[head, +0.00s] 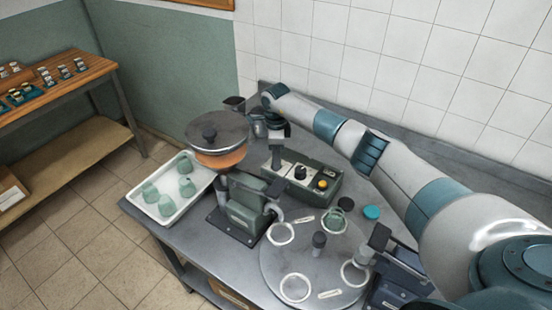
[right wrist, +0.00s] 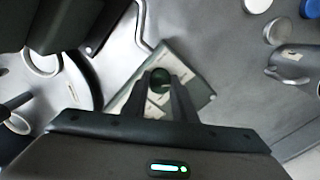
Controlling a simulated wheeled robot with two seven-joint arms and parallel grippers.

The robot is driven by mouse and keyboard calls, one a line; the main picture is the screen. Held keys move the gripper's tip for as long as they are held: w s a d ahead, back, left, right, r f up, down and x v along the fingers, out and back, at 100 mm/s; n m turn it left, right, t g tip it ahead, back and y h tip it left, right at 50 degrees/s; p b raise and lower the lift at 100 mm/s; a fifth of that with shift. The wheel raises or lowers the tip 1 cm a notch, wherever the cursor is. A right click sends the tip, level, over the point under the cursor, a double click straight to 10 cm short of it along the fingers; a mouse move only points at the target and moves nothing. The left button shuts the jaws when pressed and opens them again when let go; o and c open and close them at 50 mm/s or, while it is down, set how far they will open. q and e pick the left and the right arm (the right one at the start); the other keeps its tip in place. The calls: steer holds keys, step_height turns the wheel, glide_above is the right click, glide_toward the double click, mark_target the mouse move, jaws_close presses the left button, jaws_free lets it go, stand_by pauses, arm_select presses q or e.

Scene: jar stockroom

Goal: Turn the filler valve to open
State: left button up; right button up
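The filler (head: 240,215) stands on the grey table, with a lidded round hopper (head: 217,135) holding an orange-brown content. Beside it is a control box (head: 318,192) with pale panels, a black knob (head: 300,172) and a yellow button (head: 322,184). My right gripper (head: 277,155) reaches down at the box's back left. In the right wrist view, its two fingers (right wrist: 162,88) stand apart on either side of a dark green round knob (right wrist: 160,78) over a pale panel. I cannot tell whether they touch it. I cannot make out the valve's position. My left gripper is out of view.
A white tray (head: 152,208) of several greenish jars sits left of the filler. A round turntable (head: 318,255) with white rings and a green jar (head: 338,219) lies in front. A teal lid (head: 371,212) lies nearby. A wooden shelf (head: 60,85) stands at left.

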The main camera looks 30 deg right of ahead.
stand_by(0.4)
steer(key=m+b, duration=0.3)
steer(key=m, duration=0.1)
steer(key=shift+f+b, duration=0.15)
steer(key=shift+b, duration=0.2)
steer(key=m+b, duration=0.3)
steer(key=m, duration=0.2)
steer(key=shift+d, duration=0.1)
steer(key=m+b, duration=0.1)
steer(key=m, duration=0.4)
steer(key=shift+w+b, duration=0.1)
steer(key=shift+b, duration=0.3)
steer(key=shift+r+m+b, duration=0.2)
steer(key=shift+m+b, duration=0.25)
steer(key=shift+m, duration=1.45)
steer(key=o, duration=1)
